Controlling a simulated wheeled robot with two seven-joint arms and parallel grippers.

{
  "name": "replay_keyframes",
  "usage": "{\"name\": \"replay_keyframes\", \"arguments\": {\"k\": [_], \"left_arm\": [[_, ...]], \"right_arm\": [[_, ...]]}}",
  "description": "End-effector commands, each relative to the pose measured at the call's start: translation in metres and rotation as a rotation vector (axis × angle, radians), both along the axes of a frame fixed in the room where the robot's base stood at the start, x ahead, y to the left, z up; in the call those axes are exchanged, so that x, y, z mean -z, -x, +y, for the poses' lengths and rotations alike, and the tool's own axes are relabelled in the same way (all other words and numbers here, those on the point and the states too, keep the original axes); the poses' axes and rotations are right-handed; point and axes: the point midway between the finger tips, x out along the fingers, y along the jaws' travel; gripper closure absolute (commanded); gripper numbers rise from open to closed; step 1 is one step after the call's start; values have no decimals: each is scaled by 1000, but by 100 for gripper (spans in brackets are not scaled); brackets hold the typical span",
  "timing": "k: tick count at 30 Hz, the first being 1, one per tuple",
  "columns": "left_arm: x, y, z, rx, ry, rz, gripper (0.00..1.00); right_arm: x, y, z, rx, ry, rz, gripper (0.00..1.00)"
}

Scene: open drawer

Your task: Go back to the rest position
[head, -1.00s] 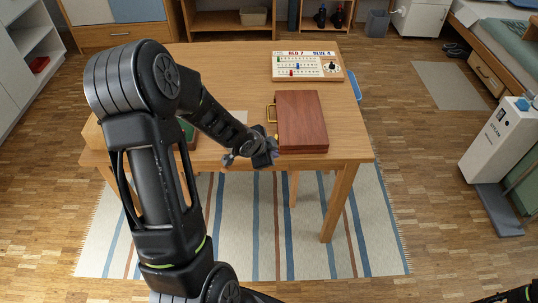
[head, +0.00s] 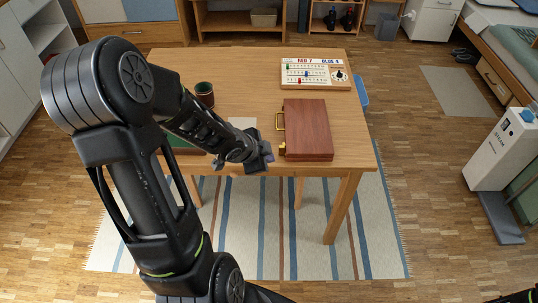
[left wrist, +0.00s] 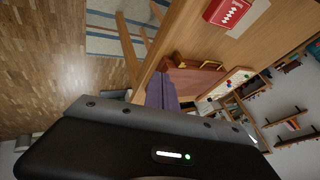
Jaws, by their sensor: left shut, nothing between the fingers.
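My left arm comes in from the left in the head view and reaches over the table's (head: 240,75) front edge. My left gripper (head: 264,154) is shut and empty, just left of the front left corner of a reddish-brown wooden case (head: 308,130). The case lies closed, with a brass handle on its left side. In the left wrist view the shut fingers (left wrist: 162,92) show in front of the case (left wrist: 192,80); I cannot tell whether they touch it.
A scoreboard (head: 315,73) lies behind the case. A red box (left wrist: 228,12) shows on the table in the left wrist view. The striped rug (head: 250,240) in front is clear.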

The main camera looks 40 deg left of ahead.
Motion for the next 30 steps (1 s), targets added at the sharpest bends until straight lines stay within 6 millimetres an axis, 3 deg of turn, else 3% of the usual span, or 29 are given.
{"name": "replay_keyframes", "arguments": {"k": [11, 15, 17, 20, 23, 27, 30], "left_arm": [[0, -1, 0, -15, 12, -2, 100], [-4, -6, -1, -165, 127, -36, 100], [5, -7, -9, -267, 222, -34, 100], [42, -5, -51, -452, 433, 32, 100], [89, 9, -110, -625, 609, 156, 100], [149, 55, -192, -806, 724, 372, 100], [181, 99, -239, -870, 723, 514, 100]], "right_arm": [[0, 0, 0, 0, -1, 0, 100], [0, 0, 0, 0, -1, 0, 100], [0, 0, 0, 0, -1, 0, 100], [0, 0, 0, 0, -1, 0, 100], [0, 0, 0, 0, -1, 0, 100], [0, 0, 0, 0, -1, 0, 100], [0, 0, 0, 0, -1, 0, 100]]}}
